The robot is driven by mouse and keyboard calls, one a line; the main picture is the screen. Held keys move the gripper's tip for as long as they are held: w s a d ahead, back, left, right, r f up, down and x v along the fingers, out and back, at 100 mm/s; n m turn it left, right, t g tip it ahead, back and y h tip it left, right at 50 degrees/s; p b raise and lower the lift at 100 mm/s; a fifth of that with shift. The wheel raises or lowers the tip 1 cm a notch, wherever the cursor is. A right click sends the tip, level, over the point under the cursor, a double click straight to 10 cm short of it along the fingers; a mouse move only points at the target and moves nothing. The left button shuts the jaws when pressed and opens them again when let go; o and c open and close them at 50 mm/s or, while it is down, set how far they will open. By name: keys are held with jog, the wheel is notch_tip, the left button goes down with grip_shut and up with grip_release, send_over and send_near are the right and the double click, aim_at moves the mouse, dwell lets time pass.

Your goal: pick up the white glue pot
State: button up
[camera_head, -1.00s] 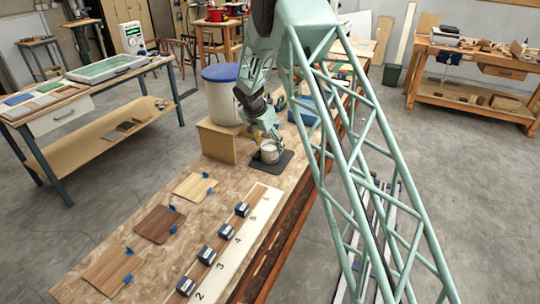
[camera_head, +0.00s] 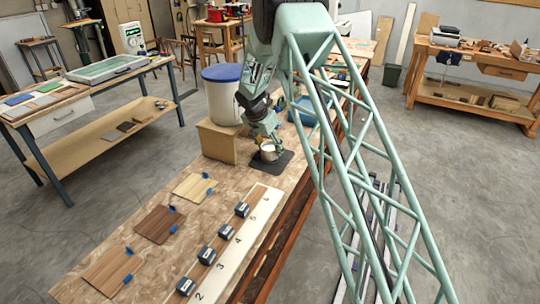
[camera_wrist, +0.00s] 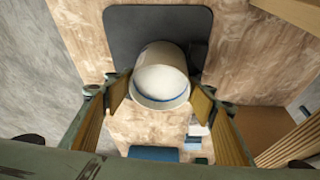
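The white glue pot (camera_head: 268,152) is at the dark mat (camera_head: 284,161) on the workbench. In the wrist view the pot (camera_wrist: 160,82) shows its round open top with a blue line near the rim; the mat (camera_wrist: 135,35) lies behind it. My gripper (camera_wrist: 160,90) has one tan-padded finger on each side of the pot, with no clear gap on either side. It appears shut on the pot. In the head view my gripper (camera_head: 270,142) reaches down to the pot from above. I cannot tell whether the pot's base touches the mat.
A white bucket with a blue lid (camera_head: 222,92) stands behind, next to a wooden block (camera_head: 216,142). Wood sheets (camera_head: 160,224) and several numbered dark blocks (camera_head: 206,255) lie toward the front of the bench.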

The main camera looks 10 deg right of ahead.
jog(key=c, duration=0.7)
jog(key=shift+r, duration=0.2)
jog(key=shift+c, duration=0.2)
jog(key=shift+r, duration=1.7)
jog(key=s+d+r+b, duration=0.1)
jog(key=s+d, duration=0.1)
jog(key=s, duration=1.3)
jog(key=shift+s+r, duration=0.15)
jog(key=shift+s, duration=0.25)
